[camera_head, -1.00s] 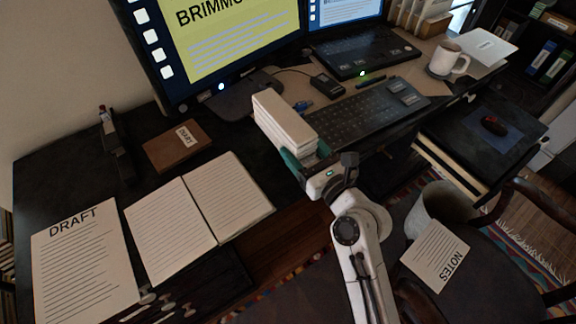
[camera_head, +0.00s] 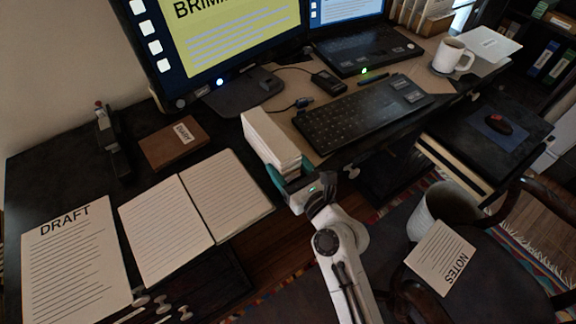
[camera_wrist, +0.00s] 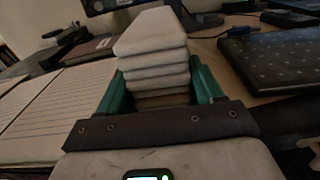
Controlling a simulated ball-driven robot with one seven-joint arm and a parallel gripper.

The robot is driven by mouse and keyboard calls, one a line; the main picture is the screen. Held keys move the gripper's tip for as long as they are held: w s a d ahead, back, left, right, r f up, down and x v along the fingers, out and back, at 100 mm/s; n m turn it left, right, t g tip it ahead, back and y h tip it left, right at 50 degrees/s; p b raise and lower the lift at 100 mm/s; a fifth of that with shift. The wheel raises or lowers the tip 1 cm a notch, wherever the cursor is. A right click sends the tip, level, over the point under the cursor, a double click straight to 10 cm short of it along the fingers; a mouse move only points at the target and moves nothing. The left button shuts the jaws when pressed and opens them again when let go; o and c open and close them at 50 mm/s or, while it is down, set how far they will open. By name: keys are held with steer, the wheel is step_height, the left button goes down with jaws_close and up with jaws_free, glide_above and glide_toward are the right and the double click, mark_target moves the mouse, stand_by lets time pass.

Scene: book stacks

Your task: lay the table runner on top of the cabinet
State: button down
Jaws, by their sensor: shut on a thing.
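The table runner (camera_head: 270,138) is a thick, off-white folded stack of several layers. It also fills the middle of the wrist view (camera_wrist: 152,55). My gripper (camera_head: 286,178) is shut on its near end, with teal fingers on both sides of the layers. In the wrist view my gripper (camera_wrist: 160,92) grips the stack, which extends away from me. The runner is over the desk's front part, left of the keyboard; I cannot tell whether it touches the desk. A low dark unit (camera_head: 462,118) at right, probably the cabinet, carries a mouse on a blue pad.
The desk holds an open notebook (camera_head: 190,215), a DRAFT sheet (camera_head: 75,262), a brown box (camera_head: 175,143), a keyboard (camera_head: 365,115), a laptop (camera_head: 365,50) and a mug (camera_head: 452,56). A bin (camera_head: 440,207), NOTES sheet (camera_head: 441,257) and wooden chair (camera_head: 515,195) are at lower right.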

steer(key=shift+c, duration=0.8)
jaws_free()
